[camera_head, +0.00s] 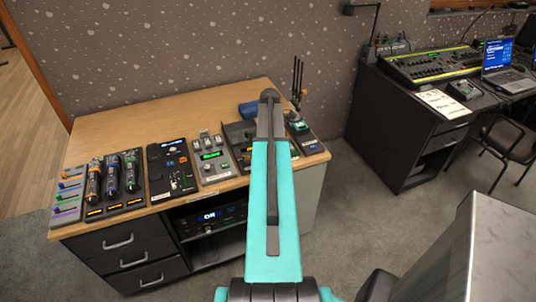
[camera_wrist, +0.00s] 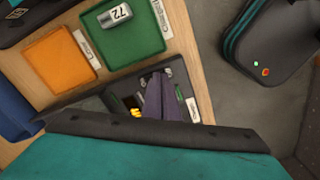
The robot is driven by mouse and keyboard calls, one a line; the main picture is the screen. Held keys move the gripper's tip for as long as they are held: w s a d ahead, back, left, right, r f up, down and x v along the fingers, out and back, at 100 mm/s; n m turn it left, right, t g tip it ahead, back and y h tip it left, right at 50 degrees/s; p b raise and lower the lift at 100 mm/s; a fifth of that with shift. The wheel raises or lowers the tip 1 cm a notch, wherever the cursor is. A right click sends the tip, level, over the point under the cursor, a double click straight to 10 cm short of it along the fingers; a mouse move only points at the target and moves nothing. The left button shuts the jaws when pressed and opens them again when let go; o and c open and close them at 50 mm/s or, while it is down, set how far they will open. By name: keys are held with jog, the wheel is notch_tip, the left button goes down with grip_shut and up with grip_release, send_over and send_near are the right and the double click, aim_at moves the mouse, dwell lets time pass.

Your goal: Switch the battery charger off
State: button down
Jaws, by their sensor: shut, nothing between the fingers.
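A black unit (camera_head: 113,205) with three upright cylinders in a row and small amber displays stands near the left end of the wooden desk in the head view. It looks like the battery charger, but its label and any power switch are too small to tell. In the head view my arm reaches up over the right part of the desk and hides my gripper. I see no contact with the charger.
Left of the charger is a fader panel (camera_head: 67,197); right of it are a black controller (camera_head: 170,170) and a grey box (camera_head: 213,170) with a green display. The wrist view shows an orange tray (camera_wrist: 55,65) and a green tray (camera_wrist: 135,40) holding a can.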

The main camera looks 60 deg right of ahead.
notch_tip(320, 180, up, 7)
jog(key=p, duration=0.4)
dwell(0.8)
jog(key=shift+s+f, duration=0.1)
dwell(0.5)
